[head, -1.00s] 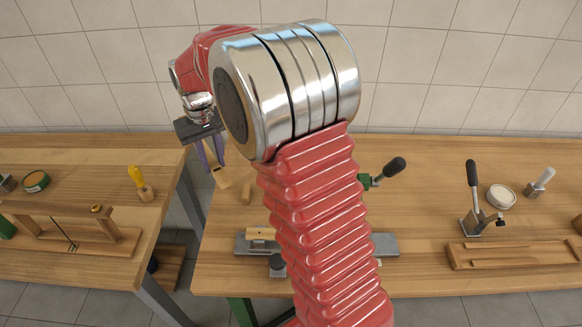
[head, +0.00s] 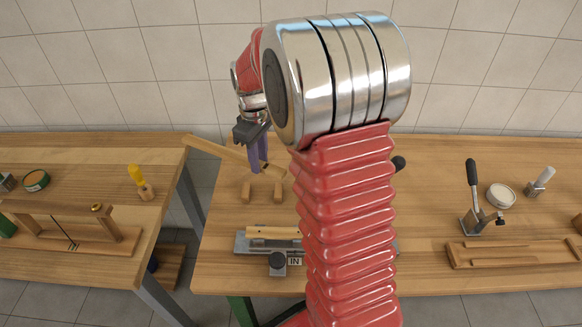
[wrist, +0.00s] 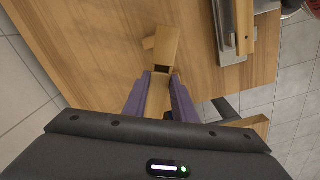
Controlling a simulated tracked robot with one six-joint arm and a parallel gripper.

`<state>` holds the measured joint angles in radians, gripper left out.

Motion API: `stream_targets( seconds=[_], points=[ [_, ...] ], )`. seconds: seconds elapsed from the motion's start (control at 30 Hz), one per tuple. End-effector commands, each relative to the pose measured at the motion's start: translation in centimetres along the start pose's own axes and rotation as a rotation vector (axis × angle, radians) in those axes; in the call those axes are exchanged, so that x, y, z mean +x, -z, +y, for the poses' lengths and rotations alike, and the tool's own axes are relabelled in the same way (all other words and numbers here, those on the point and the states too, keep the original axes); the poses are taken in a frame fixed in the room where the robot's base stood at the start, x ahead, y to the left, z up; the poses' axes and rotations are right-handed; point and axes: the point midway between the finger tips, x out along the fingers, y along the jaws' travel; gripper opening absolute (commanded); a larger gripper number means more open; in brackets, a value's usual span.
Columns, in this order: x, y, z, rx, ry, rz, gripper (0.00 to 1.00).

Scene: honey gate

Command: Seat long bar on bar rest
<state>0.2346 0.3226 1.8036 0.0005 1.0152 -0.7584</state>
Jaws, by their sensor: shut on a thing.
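My gripper (head: 258,160) has purple fingers and is shut on the long bar (head: 205,148), a plain wooden stick. In the head view the bar is held in the air over the back left of the right table, slanting down to the right, its left end reaching past the table's edge. In the wrist view the bar (wrist: 158,100) shows between the fingers (wrist: 158,92). The bar rest looks to be two small wooden blocks (head: 247,193) (head: 278,190) on the table, in front of and below the bar. The bar appears apart from them.
A grey metal fixture (head: 243,244) with a wooden piece and an "IN" label (head: 294,261) stands in front of the blocks. A lever clamp (head: 473,205), white round tin (head: 501,195) and wooden tray (head: 515,252) are at right. A gap separates the left table (head: 60,160).

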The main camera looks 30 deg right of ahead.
Motion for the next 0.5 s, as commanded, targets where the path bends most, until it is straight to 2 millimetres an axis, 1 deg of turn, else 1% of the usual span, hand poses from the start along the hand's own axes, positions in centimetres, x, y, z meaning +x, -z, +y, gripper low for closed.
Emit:
stream_targets(
  seconds=[0.03,0.5],
  points=[
    [0.2,-0.8,0.4,-0.028,0.000,0.000,0.00],
    [1.5,-7.0,3.3,-0.340,0.000,0.000,0.00]
  ],
)
